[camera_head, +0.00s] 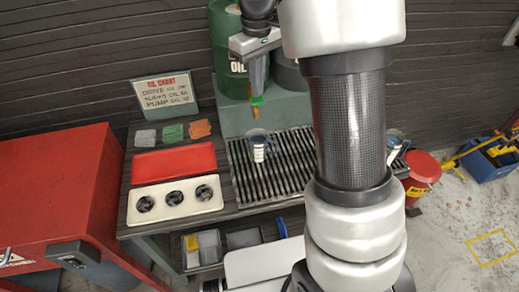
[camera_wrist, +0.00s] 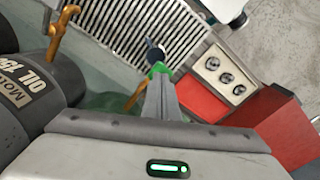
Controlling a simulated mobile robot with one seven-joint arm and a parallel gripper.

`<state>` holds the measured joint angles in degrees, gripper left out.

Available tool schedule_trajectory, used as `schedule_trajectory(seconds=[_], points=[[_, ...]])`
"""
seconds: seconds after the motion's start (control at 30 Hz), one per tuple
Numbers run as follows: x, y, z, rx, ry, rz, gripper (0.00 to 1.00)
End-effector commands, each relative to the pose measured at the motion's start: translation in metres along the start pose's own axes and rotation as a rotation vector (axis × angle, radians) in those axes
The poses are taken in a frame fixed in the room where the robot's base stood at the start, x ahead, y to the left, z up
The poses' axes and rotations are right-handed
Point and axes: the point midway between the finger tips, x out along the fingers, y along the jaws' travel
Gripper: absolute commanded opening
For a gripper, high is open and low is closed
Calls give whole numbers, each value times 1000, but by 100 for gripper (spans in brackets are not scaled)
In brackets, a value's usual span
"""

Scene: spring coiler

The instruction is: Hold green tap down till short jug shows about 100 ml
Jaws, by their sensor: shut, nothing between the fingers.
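My gripper (camera_head: 257,92) is shut, fingers pointing down, with nothing between them. In the wrist view its fingertips (camera_wrist: 161,80) are right at the green tap handle (camera_wrist: 157,70); whether they touch is unclear. The tap's green part also shows just under the fingers in the head view (camera_head: 257,101), with its brass body beside it. A jug with white markings (camera_head: 259,146) stands upright on the slatted grate below this tap; its dark top shows in the wrist view (camera_wrist: 155,54). Its level is too small to read. A second jug (camera_head: 394,139) stands further right, partly behind my arm.
The green oil drum (camera_head: 226,42) stands behind the grate (camera_head: 247,184), beside a dark drum (camera_wrist: 52,92) with a brass tap (camera_wrist: 60,30). An oil chart sign (camera_head: 162,92), red tray (camera_head: 173,162) and cream tray (camera_head: 149,208) are left. A red cabinet (camera_head: 62,180) stands far left.

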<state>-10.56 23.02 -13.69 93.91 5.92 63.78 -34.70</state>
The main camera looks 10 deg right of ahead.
Motion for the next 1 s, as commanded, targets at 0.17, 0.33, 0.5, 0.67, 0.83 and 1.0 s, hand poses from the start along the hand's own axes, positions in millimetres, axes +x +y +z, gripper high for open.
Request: schedule_trajectory(seconds=[0.17, 0.33, 0.5, 0.67, 0.83, 1.0], points=[[0, 0, 0, 0, 0, 0, 0], [1, 0, 0, 0, 0, 0, 0], [6, 0, 0, 0, -1, 0, 0], [11, 0, 0, 0, 0, 0, 0], [16, 0, 0, 0, 0, 0, 0], [22, 0, 0, 0, 0, 0, 0]])
